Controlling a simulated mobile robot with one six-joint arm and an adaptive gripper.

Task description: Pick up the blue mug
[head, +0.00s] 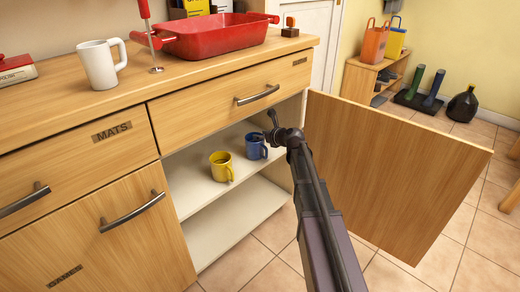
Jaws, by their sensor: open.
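The blue mug (254,147) stands upright on the upper shelf inside the open cabinet in the head view. My gripper (270,128) is at the cabinet opening, just right of and slightly above the blue mug in the picture. Its jaws are open and small in view. Whether a finger touches the mug, I cannot tell. A yellow mug (221,166) stands on the same shelf, to the left of the blue one.
The cabinet door (385,170) stands wide open to the right of my arm. A drawer (235,97) above the opening is closed. A white mug (101,64) and a red baking dish (217,37) stand on the countertop. The lower shelf (235,220) looks empty.

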